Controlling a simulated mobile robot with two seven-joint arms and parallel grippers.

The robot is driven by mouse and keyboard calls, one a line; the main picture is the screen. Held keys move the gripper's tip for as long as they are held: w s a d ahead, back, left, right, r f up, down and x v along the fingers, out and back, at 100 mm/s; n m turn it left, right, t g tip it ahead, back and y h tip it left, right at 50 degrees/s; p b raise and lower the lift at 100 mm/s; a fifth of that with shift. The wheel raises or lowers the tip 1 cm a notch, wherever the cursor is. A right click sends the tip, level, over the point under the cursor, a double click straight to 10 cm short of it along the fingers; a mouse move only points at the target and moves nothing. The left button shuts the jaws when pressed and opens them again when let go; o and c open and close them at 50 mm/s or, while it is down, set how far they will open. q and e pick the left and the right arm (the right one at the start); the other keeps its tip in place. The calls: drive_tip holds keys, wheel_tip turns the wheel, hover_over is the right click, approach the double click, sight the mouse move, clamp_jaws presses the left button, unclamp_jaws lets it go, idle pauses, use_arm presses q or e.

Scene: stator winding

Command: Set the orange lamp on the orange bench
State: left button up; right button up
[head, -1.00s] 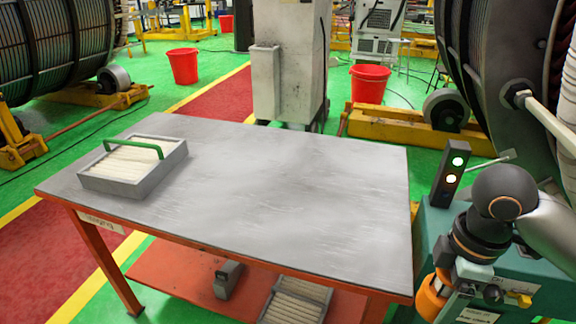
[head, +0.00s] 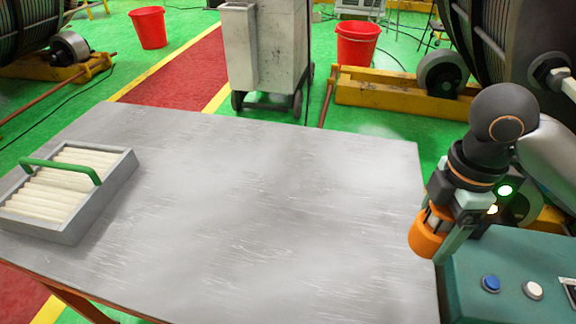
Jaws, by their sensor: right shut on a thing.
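The orange lamp (head: 428,232) is held by my right gripper (head: 448,222) at the bench's right edge, beside the teal cabinet. The gripper is shut on it, and its fingers hide part of the lamp. The orange bench (head: 270,220) has a wide grey metal top that fills the middle of the view. Its orange frame shows only at the lower left. Whether the lamp is over the bench top or just off its edge is hard to tell. My left gripper is not in view.
A grey tray (head: 117,182) of white rods with a green handle (head: 60,166) sits on the bench's left end. The teal cabinet (head: 500,255) with push buttons (head: 533,290) stands at the right. The middle and right of the bench top are clear.

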drive_tip(key=shift+w, duration=0.1)
drive_tip(key=shift+a+f, duration=0.1)
drive_tip(key=shift+a, duration=0.15)
approach(333, 279)
drive_tip(key=d+r, duration=0.2)
drive_tip(key=d, duration=0.2)
drive_tip(key=a+f, duration=0.1)
drive_tip(key=a+f+b, duration=0.1)
drive_tip(key=a+f, duration=0.1)
drive_tip(key=shift+f, duration=0.25)
drive_tip(key=shift+a+f, duration=0.5)
drive_tip(key=shift+f, duration=0.2)
wheel_tip(333, 279, down, 3)
drive_tip(key=shift+r, duration=0.2)
drive_tip(key=shift+f, duration=0.25)
drive_tip(key=shift+f, duration=0.15)
